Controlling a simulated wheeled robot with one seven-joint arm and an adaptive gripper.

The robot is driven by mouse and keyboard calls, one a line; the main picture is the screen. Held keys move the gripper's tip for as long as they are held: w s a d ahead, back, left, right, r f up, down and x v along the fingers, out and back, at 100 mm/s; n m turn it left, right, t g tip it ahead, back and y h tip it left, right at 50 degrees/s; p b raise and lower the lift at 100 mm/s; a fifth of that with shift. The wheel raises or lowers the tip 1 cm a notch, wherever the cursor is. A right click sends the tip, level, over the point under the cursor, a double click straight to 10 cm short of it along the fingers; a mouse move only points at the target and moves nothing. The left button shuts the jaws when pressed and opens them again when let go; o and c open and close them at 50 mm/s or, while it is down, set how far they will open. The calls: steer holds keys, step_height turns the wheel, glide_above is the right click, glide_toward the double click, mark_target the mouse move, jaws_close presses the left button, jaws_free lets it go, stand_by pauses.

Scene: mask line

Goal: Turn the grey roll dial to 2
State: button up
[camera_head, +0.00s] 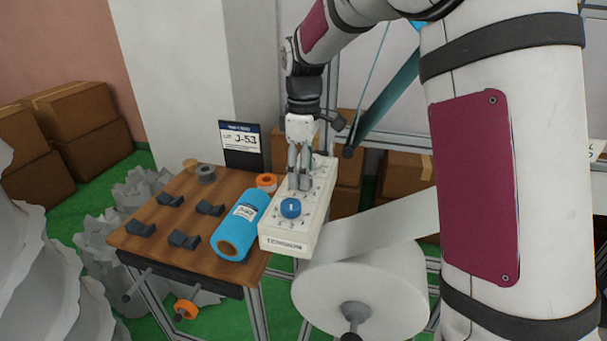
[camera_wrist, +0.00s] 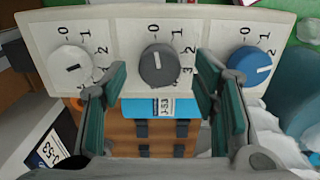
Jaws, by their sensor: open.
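The grey dial (camera_wrist: 159,67) is the middle one of three on the white panel (camera_wrist: 118,28), which also shows in the head view (camera_head: 290,246). Its white mark points up, toward the 0 of its scale. The 2 lies at its upper right. My gripper (camera_wrist: 160,82) is open, with one finger on the left and one on the right of the grey dial; I cannot tell if they touch it.
A white dial (camera_wrist: 70,67) and a blue dial (camera_wrist: 249,66) flank the grey one closely. Left of the panel, a blue roll (camera_head: 240,226), an orange ring (camera_head: 267,181) and several dark holders lie on the wooden table (camera_head: 150,256). A large white roll (camera_head: 375,290) stands in front.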

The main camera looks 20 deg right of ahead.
steer(key=shift+f, duration=0.7)
steer(key=c, duration=1.2)
